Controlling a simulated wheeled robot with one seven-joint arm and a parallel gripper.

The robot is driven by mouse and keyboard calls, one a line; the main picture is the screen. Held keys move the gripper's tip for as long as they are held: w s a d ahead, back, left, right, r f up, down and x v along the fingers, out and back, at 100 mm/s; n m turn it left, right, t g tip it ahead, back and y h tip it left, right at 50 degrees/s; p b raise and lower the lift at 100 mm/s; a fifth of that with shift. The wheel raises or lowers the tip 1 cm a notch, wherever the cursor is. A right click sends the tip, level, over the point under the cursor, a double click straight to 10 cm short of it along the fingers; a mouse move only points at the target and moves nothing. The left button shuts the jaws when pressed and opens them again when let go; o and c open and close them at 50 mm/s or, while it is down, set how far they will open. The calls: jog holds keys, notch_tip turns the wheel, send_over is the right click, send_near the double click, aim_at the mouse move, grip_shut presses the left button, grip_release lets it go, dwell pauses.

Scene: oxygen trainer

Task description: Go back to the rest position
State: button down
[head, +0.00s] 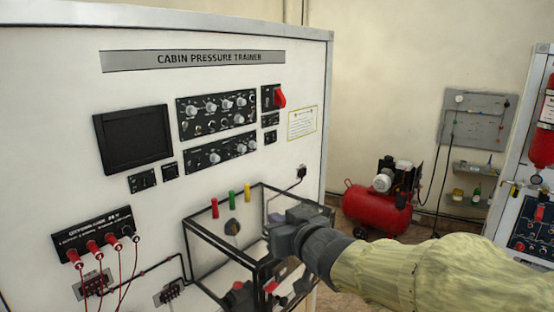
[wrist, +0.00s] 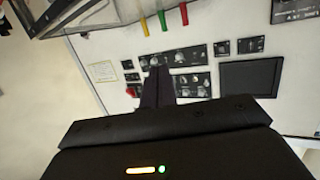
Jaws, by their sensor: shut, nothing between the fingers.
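My gripper (head: 276,232) is in front of the lower right of the cabin pressure trainer panel (head: 70,150), next to a black-framed clear box (head: 190,245). In the wrist view my gripper (wrist: 157,72) is shut and empty, with its dark fingers together and pointing at the panel's knob rows. My arm (head: 420,270), in a pale yellow sleeve, reaches in from the lower right. In the wrist view the panel (wrist: 230,45) appears upside down. I cannot tell whether the gripper touches the box frame.
Red, green and yellow handles (head: 232,196) stand at the box's back. A red compressor (head: 377,208) stands on the floor behind. Another panel with red cylinders (head: 541,148) is at the right edge.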

jog(key=s+d+f+m+g+h+b, duration=0.25)
jog(key=d+f, duration=0.25)
jog(key=f, duration=0.4)
jog(key=s+d+f+m+g+h+b, duration=0.15)
jog(key=d+f+h, duration=0.3)
jog(key=f, duration=0.45)
jog(key=s+d+f+g+b, duration=0.1)
jog(key=s+d+f+g, duration=0.1)
jog(key=s+f, duration=0.4)
jog(key=s+d+f+m+g+b, duration=0.1)
jog(key=s+d+f+g, duration=0.2)
jog(key=s+f+g, duration=0.2)
notch_tip(320, 180, down, 3)
jog(key=shift+s+d+r+b, duration=0.1)
jog(key=shift+s+d+b, duration=0.2)
jog(key=shift+s, duration=0.45)
